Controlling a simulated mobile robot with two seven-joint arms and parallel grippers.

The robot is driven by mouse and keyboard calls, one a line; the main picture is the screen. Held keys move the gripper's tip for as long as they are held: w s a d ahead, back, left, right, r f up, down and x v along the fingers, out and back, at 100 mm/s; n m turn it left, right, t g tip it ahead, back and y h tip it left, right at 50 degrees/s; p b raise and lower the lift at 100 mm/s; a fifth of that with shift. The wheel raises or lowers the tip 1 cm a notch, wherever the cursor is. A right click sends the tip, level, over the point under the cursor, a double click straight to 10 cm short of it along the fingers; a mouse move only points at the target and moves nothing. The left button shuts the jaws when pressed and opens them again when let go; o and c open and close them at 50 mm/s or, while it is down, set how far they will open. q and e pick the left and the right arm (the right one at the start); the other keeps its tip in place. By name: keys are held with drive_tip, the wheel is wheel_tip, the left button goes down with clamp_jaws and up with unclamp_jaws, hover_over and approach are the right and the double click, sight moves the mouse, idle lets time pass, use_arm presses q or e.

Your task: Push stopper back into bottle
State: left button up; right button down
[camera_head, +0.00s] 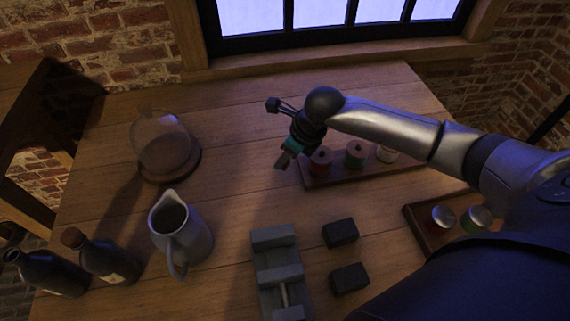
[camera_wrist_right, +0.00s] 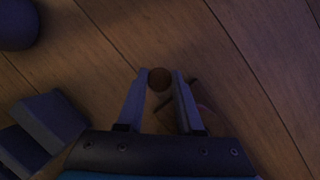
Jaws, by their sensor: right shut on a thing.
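Two dark bottles stand at the left of the table in the head view. One bottle (camera_head: 106,262) has a brown stopper (camera_head: 72,237) in its neck. The other bottle (camera_head: 52,274), further left, shows a dark, apparently open mouth. My right gripper (camera_head: 284,159) is over the middle of the table, well to the right of the bottles. In the right wrist view the gripper (camera_wrist_right: 160,82) is shut on a small round brown stopper (camera_wrist_right: 159,79) between its fingertips. In the head view this stopper cannot be made out. My left gripper is not in view.
A grey jug (camera_head: 190,243) stands between the bottles and my right gripper. A glass dome (camera_head: 163,143) is behind it. A grey slotted fixture (camera_head: 275,258) and two black blocks (camera_head: 341,233) lie in front. A wooden rack (camera_head: 318,178) with coils is beside the gripper.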

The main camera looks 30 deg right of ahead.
wheel_tip(320, 180, up, 14)
drive_tip(key=p, duration=0.2)
drive_tip(key=shift+r, duration=0.2)
idle(0.3)
drive_tip(key=s+a+r+n+g+h, duration=0.1)
drive_tip(key=s+a+r+n+g, duration=0.2)
drive_tip(key=n, duration=1.2)
drive_tip(key=s+a+r+n+g+h, duration=0.1)
drive_tip(key=s+a+r+n+g, duration=0.2)
drive_tip(key=n, duration=1.1)
drive_tip(key=s+g, duration=0.2)
drive_tip(key=s, duration=0.2)
drive_tip(key=shift+r+n, duration=0.15)
drive_tip(key=shift+n, duration=0.25)
drive_tip(key=shift+d, duration=0.1)
